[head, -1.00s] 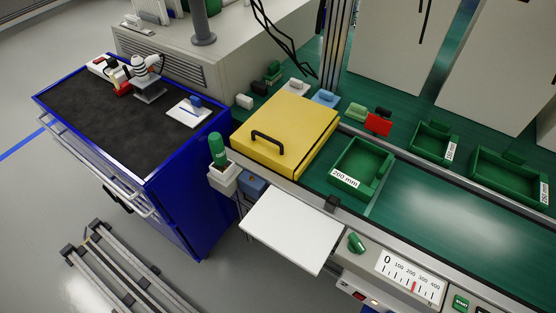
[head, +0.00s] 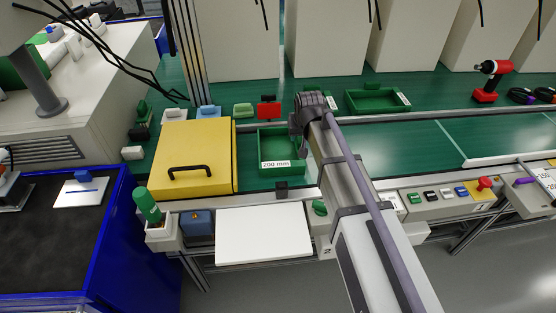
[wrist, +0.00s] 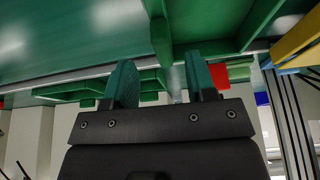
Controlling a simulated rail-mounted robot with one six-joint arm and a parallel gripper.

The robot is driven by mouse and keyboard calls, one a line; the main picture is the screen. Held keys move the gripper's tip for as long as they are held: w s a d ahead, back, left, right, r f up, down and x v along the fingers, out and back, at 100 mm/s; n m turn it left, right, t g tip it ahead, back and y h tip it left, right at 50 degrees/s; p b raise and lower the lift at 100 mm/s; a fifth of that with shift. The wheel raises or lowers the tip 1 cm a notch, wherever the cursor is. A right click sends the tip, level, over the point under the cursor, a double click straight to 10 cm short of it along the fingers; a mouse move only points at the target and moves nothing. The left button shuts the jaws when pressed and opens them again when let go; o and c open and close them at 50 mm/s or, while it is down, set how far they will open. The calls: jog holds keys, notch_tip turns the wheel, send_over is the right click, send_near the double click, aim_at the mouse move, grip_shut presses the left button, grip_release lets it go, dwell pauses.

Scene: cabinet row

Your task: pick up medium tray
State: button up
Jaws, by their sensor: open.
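The green tray labelled 200 mm (head: 277,143), which seems to be the medium tray, sits on the green surface right of the yellow lid. My arm covers its right side in the head view. My gripper (wrist: 160,72) is open and empty in the wrist view, its two green fingers apart. The tray (wrist: 215,25) fills the upper right there, and its upright green tab (wrist: 161,40) appears between and beyond the fingertips. I cannot tell whether the fingers touch it. In the head view my fingertips are hidden behind the wrist.
The yellow lid (head: 185,145) with a black handle is close on the left. Behind my arm are a smaller green tray (head: 327,102) and a longer green tray (head: 378,100). A red block (head: 269,109) stands behind.

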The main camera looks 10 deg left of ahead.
aim_at(300, 139)
jog(key=shift+x, duration=1)
jog(key=shift+r, duration=0.15)
jog(key=b+x, duration=0.5)
jog(key=shift+w+a, duration=0.1)
jog(key=shift+r, duration=0.1)
jog(key=shift+c, duration=0.2)
grip_shut()
